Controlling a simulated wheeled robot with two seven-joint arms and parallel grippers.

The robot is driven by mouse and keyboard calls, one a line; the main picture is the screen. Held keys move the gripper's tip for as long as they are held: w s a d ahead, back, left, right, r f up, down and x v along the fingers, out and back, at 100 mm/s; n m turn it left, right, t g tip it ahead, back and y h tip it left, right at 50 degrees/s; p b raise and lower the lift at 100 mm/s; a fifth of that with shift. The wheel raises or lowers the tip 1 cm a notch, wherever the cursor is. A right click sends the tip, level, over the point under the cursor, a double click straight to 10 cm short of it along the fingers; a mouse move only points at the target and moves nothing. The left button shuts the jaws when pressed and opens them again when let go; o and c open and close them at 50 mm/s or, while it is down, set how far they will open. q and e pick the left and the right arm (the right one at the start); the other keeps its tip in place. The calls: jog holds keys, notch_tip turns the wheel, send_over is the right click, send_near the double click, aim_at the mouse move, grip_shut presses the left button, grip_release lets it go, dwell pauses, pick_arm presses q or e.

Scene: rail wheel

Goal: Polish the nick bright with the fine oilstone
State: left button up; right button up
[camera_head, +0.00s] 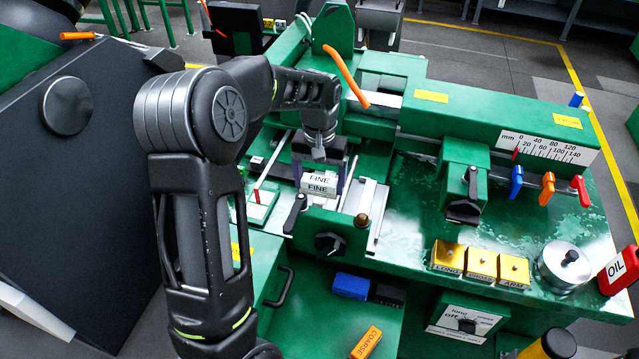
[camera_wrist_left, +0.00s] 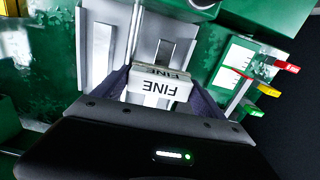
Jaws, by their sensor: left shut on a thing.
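The fine oilstone (camera_head: 320,187) is a pale block marked FINE. My left gripper (camera_head: 321,178) is shut on it, above the grey slide at the middle of the green machine. In the left wrist view the oilstone (camera_wrist_left: 158,86) sits between the two dark fingers of my left gripper (camera_wrist_left: 160,88). A bright metal strip (camera_wrist_left: 163,52) runs just beyond the stone. The nick cannot be made out, and I cannot tell whether the stone touches the metal under it. My right gripper is not in view.
An orange COARSE stone (camera_head: 367,343) lies at the lower front by a blue block (camera_head: 351,286). Brass blocks (camera_head: 482,264), a round metal pot (camera_head: 564,266) and a red OIL can (camera_head: 619,271) stand at right. An orange hose (camera_head: 346,76) and a black knob (camera_head: 330,245) are near my gripper.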

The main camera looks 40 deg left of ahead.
pick_arm(q)
notch_tip(320, 180, up, 2)
jog(key=shift+s+r+p, duration=0.1)
jog(key=shift+r+p, duration=0.1)
jog(key=shift+p, duration=0.35)
jog(key=shift+r+p, duration=0.8)
jog(key=shift+r, duration=0.45)
jog(key=shift+d, duration=0.1)
